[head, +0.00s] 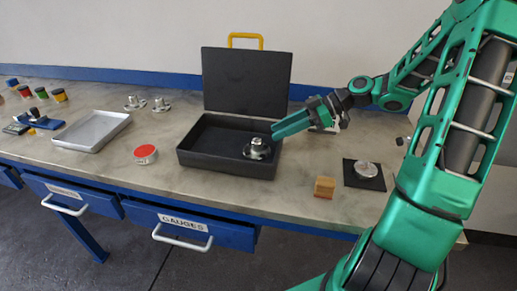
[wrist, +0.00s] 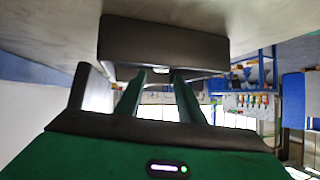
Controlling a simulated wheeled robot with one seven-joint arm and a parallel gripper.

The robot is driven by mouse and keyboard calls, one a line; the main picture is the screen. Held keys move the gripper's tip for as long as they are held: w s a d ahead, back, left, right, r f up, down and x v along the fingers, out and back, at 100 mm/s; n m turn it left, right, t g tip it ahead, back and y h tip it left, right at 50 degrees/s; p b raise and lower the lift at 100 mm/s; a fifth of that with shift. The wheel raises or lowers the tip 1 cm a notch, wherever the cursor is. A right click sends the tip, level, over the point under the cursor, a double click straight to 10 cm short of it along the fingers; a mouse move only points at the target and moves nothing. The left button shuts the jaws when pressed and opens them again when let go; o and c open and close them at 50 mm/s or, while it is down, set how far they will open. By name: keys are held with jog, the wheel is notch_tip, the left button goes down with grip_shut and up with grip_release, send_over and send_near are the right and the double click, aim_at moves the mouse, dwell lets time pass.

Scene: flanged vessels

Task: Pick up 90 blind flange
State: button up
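A silver flanged piece with a raised knob (head: 257,149) sits in the right part of the open black case (head: 205,164). A flat silver disc (head: 367,169) lies on a black square mat (head: 352,180) at the right. I cannot tell which piece is the 90 blind flange. My gripper (head: 275,132) is above the case's right side, just above and right of the knobbed piece and apart from it. In the wrist view my gripper (wrist: 161,75) has its green fingers apart with nothing held. A small pale spot shows beyond the tips, too small to identify.
A wooden block (head: 325,187) stands left of the mat. A red-topped round piece (head: 145,154), a grey tray (head: 92,131) and small silver flanges (head: 161,105) are to the left. The case's raised lid (head: 247,82) stands behind.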

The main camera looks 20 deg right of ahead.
aim_at(259, 139)
jog(key=shift+s+d+r+n+t+y, duration=0.15)
jog(key=shift+d+n+y, duration=0.15)
jog(key=shift+d, duration=0.2)
jog(key=shift+s+d+n+t+y, duration=0.15)
jog(key=shift+d+n+y, duration=0.15)
jog(key=shift+d, duration=0.2)
jog(key=x, duration=1)
jog(key=shift+a+f, duration=0.25)
grip_shut()
